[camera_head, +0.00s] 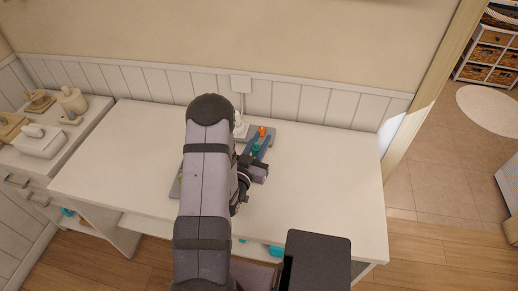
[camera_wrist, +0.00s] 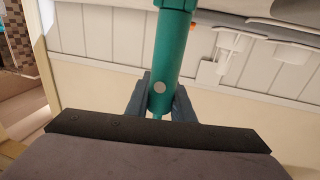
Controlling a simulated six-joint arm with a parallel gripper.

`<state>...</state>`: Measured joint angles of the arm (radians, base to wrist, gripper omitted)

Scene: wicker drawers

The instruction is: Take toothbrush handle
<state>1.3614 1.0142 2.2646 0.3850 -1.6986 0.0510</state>
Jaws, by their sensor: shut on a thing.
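The toothbrush handle (camera_wrist: 172,55) is a teal cylinder with a small pale round button. In the wrist view its lower end sits between the two grey fingers of my gripper (camera_wrist: 160,98), which is shut on it. Its upper end runs out of the top of the picture. In the head view my gripper (camera_head: 257,168) is small and partly hidden by my arm, with a bit of the teal handle (camera_head: 255,148) showing just beyond it.
A grey-blue tray (camera_head: 270,134) with an orange item (camera_head: 262,131) and a white item (camera_head: 240,128) lies on the white table (camera_head: 325,175). The table's right side is clear. White and beige containers (camera_head: 40,140) stand on a cabinet at left.

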